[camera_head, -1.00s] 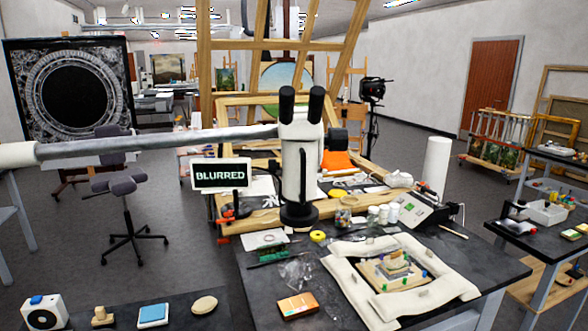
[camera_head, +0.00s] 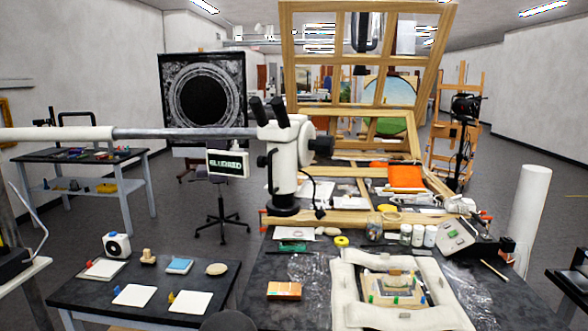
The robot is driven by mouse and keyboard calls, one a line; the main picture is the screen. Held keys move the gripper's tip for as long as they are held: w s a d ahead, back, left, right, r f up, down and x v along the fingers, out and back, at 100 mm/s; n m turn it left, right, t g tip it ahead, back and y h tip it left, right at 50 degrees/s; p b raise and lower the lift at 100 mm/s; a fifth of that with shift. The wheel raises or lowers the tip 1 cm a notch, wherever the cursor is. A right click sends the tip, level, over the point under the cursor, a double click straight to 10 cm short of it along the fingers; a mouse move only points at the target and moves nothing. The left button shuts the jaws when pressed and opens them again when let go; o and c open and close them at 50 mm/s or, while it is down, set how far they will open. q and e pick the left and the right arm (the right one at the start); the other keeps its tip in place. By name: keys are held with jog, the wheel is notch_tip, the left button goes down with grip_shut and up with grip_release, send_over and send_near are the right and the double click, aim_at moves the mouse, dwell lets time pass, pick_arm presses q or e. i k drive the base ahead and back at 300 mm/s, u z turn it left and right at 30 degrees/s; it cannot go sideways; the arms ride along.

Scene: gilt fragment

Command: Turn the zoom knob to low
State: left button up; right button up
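The white stereo microscope (camera_head: 287,160) with black eyepieces hangs on a long horizontal boom arm from the left. A large black knob (camera_head: 322,146) sticks out from the right side of its head, and a smaller dark knob (camera_head: 262,161) sits on its left side. Any zoom markings are too small to read. A small display (camera_head: 228,163) left of the microscope shows green lettering, seen at an angle and hard to read now. Neither of my grippers is in view.
A padded frame (camera_head: 345,306) with a gilt fragment lies on the dark front table, with an orange box (camera_head: 284,291) beside it. A side table (camera_head: 80,288) at lower left holds white cards and small items. A wooden frame (camera_head: 290,60) stands behind the microscope.

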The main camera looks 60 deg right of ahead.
aim_at(262, 162)
jog(key=z, duration=0.05)
jog(key=k, duration=0.45)
jog(key=z, duration=1.05)
jog(key=i, duration=1)
jog(key=z, duration=0.1)
